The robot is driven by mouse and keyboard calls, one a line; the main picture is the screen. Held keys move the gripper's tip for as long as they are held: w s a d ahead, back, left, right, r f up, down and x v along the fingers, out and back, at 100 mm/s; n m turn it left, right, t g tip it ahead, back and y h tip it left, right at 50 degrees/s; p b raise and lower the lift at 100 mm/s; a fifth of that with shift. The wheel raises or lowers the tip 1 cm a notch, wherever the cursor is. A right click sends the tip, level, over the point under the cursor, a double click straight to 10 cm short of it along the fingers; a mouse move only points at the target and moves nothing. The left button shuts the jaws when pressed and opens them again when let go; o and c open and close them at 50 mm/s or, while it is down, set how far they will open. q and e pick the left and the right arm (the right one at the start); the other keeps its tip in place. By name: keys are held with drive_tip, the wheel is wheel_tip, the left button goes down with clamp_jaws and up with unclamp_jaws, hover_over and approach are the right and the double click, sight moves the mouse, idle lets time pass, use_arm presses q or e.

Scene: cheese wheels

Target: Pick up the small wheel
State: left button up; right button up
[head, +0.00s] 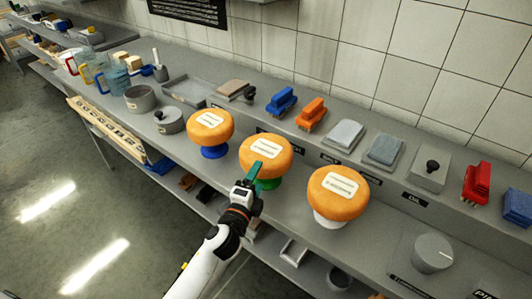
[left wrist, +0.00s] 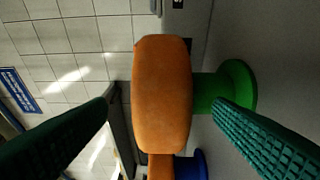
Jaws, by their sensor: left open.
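Three orange cheese wheels with white labels stand in a row on the counter. The left wheel (head: 210,127) is on a blue stand (head: 214,152) and looks smallest, though it is also farther off. The middle wheel (head: 275,163) is on a green stand (head: 272,183). The right wheel (head: 324,203) is on a white stand (head: 328,220) and looks largest. My left gripper (head: 252,172) is at the front of the middle wheel. In the left wrist view its fingers are apart, with the middle wheel (left wrist: 162,70) between or just beyond them; contact cannot be told. My right gripper is not in view.
A grey lidded pot (head: 169,121) and an open pot (head: 138,99) stand left of the wheels. A grey knob-like cylinder (head: 432,254) is at the right. Brushes and sponges line the raised back ledge. An open shelf runs below the counter.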

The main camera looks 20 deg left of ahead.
sight(259, 174)
use_arm(q)
drive_tip(key=w, duration=0.3)
drive_tip(key=shift+w+d+f, duration=0.1)
drive_tip(key=shift+w+f, duration=0.05)
drive_tip(key=shift+w, duration=0.2)
drive_tip(key=shift+s, duration=0.1)
drive_tip(key=c, duration=1.5)
drive_tip(key=shift+r, duration=0.25)
clamp_jaws()
drive_tip(key=shift+r, duration=0.1)
